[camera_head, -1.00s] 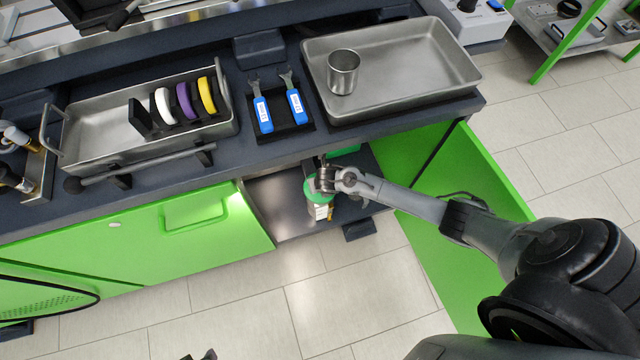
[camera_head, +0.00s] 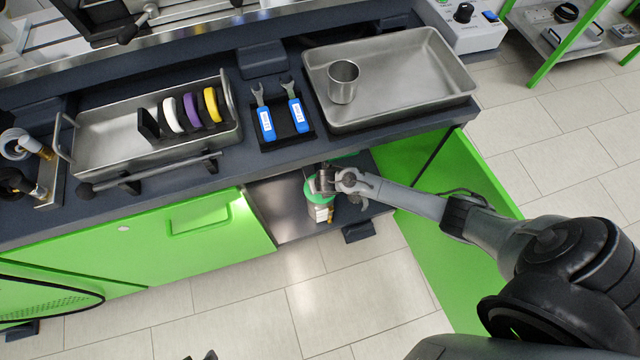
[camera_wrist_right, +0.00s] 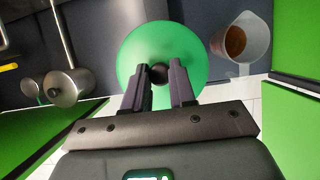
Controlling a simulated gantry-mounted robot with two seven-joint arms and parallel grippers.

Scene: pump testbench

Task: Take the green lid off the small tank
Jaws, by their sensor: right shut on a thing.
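The green lid (camera_head: 311,188) is a round disc with a dark knob (camera_wrist_right: 158,73) at its centre. In the wrist view the lid (camera_wrist_right: 135,62) fills the space in front of my fingers. My right gripper (camera_head: 325,182) is shut on the lid's knob, one finger on each side; it also shows in the wrist view (camera_wrist_right: 158,88). The small tank (camera_head: 319,213), with a pale label, stands below the lid in the open cabinet bay. I cannot tell whether lid and tank touch. Small dark tips of my left gripper (camera_head: 199,356) show at the bottom edge.
The bay lies under the dark worktop (camera_head: 250,158), between a green cabinet front (camera_head: 150,235) and an open green door (camera_head: 455,190). In the wrist view a jug of brown liquid (camera_wrist_right: 236,42) stands right of the lid and a steel pot (camera_wrist_right: 70,87) left. The floor in front is clear.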

